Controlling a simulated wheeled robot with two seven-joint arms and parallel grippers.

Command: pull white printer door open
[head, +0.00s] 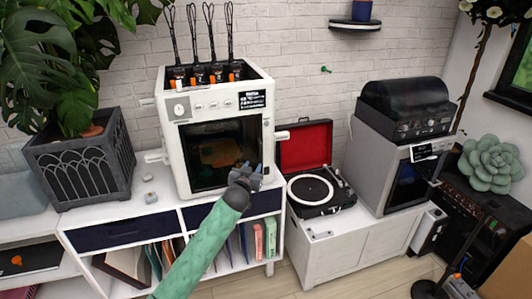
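The white printer (181,150) stands on the white cabinet against the brick wall, with several dark spools or rods on its top. Its front door has a white frame and a dark window (215,145), and it looks closed, flush with the body. My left gripper (250,172), at the end of a green arm, is in front of the door's lower right corner and covers part of it. I cannot tell whether it touches the door or whether its fingers are apart. My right gripper is not in view.
A record player with a red lid (305,147) stands close on the right, beside a grey printer (385,160) with a dark top. A planter (80,165) with a large plant is on the left. Small grey pieces (150,197) lie on the white cabinet (100,212).

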